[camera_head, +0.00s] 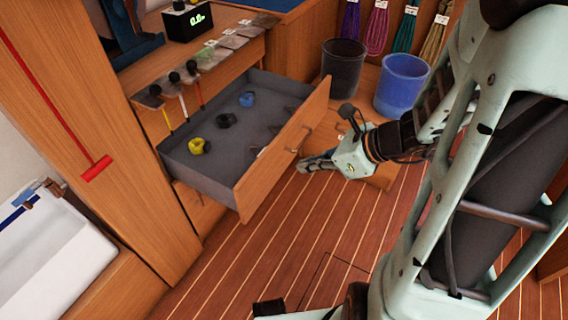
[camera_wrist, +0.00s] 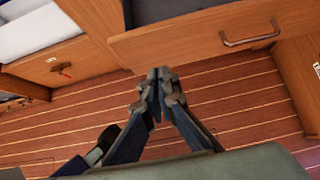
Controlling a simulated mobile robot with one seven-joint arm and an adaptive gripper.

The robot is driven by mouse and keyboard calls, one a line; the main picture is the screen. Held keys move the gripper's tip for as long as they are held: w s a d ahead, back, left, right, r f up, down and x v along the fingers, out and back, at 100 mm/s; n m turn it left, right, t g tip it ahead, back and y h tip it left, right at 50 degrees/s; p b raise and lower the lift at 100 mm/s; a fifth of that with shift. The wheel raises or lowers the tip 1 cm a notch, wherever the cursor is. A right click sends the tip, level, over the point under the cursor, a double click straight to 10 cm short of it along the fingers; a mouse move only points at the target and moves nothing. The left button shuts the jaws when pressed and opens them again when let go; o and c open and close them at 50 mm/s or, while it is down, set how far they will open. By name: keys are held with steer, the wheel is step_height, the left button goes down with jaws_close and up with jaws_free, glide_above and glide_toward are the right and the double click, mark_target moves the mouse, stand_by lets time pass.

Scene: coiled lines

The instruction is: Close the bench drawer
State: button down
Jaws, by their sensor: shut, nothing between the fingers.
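The bench drawer (camera_head: 262,165) stands pulled out from the wooden bench in the head view, with a grey lining and a wooden front with metal handles. Small yellow, black and blue items lie inside it. My gripper (camera_head: 303,166) is in front of the drawer front, near its handle side, with the fingers shut and empty. In the wrist view, my gripper's fingertips (camera_wrist: 160,74) meet just below the lower edge of the drawer front (camera_wrist: 190,44). A metal handle (camera_wrist: 250,37) shows to their right. I cannot tell whether the fingertips touch the drawer.
A black bin (camera_head: 342,70) and a blue bin (camera_head: 402,84) stand behind my gripper, below hanging coiled lines (camera_head: 378,28). Tools with black knobs (camera_head: 174,78) lie along the bench edge. A white basin (camera_head: 50,245) is at left. The striped floor (camera_head: 290,245) before the drawer is clear.

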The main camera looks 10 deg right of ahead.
mark_target(260, 168)
steer(key=b+x, duration=0.1)
steer(key=x, duration=0.3)
steer(key=a+r+b+x, duration=0.1)
steer(key=b+x, duration=0.1)
steer(key=x, duration=0.2)
steer(key=w+b+x, duration=0.1)
steer(key=x, duration=0.3)
steer(key=shift+w+a+r, duration=0.1)
steer(key=shift+a+r, duration=0.05)
steer(key=shift+r, duration=0.2)
steer(key=shift+w+a, duration=0.2)
steer(key=shift+a, duration=0.1)
steer(key=shift+a, duration=0.1)
steer(key=w+a+p, duration=0.2)
steer(key=w+a, duration=0.5)
steer(key=a, duration=0.3)
steer(key=w+a+p, duration=0.1)
steer(key=w+a, duration=0.7)
steer(key=a, duration=0.3)
steer(key=shift+p, duration=0.4)
steer(key=shift+w+d, duration=0.1)
steer(key=shift+d, duration=0.1)
